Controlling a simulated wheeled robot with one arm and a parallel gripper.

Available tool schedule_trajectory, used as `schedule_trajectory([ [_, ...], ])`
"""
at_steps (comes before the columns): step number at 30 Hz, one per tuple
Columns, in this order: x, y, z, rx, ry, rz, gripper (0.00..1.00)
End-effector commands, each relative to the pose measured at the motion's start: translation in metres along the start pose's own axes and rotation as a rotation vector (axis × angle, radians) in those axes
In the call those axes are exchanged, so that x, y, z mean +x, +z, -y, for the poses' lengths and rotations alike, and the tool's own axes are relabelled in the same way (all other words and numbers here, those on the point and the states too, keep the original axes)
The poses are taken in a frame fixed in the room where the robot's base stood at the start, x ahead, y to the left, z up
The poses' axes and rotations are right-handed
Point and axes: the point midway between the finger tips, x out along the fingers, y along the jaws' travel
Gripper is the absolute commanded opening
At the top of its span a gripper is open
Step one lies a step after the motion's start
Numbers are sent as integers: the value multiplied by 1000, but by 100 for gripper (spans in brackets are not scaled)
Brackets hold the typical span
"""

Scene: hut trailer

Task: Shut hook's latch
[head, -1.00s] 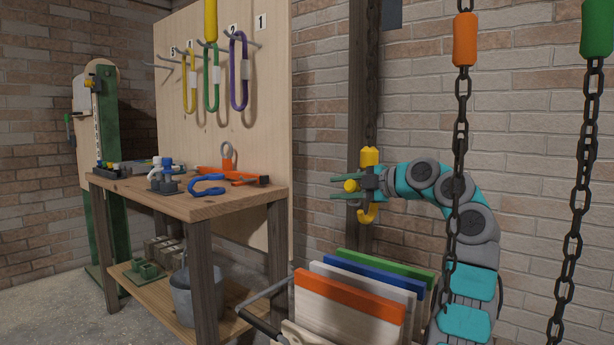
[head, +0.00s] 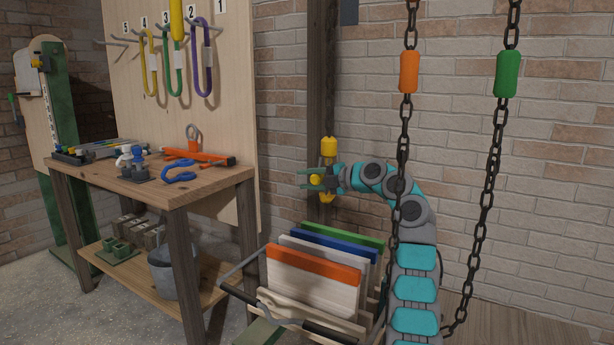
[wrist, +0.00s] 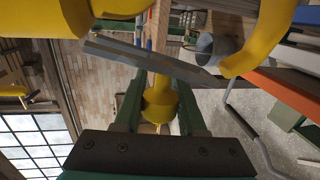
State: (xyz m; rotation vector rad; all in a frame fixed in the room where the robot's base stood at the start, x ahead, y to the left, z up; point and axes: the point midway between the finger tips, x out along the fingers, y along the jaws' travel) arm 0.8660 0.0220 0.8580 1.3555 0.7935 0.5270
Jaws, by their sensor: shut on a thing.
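The yellow hook hangs in front of a dark post in the head view, its yellow top block (head: 328,147) above and its curved lower end (head: 326,198) below my gripper. My gripper (head: 304,180) has its green fingers pointing left at the hook, around a yellow knob (head: 316,180). In the wrist view, the fingers of my gripper (wrist: 160,90) are closed on the yellow knob (wrist: 160,103). A grey strip, seemingly the latch (wrist: 140,58), crosses beyond it, its right end near the hook's yellow curve (wrist: 250,45). Whether they touch I cannot tell.
Two hanging chains with an orange sleeve (head: 409,72) and a green sleeve (head: 508,73) hang close to my arm. A rack of coloured-edged boards (head: 315,265) stands below the hook. A workbench (head: 150,185) with tools stands at left.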

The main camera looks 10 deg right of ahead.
Motion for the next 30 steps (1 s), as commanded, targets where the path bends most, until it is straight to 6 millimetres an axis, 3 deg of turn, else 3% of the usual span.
schedule_trajectory([
  [10, -1, 2, -1, -3, 3, 7, 0],
  [11, -1, 2, -1, -2, 3, 7, 43],
  [13, -1, 2, -1, -2, 3, 6, 51],
  [23, -4, 2, 0, -1, 1, 4, 52],
  [30, -39, 3, 1, -2, 3, 8, 52],
])
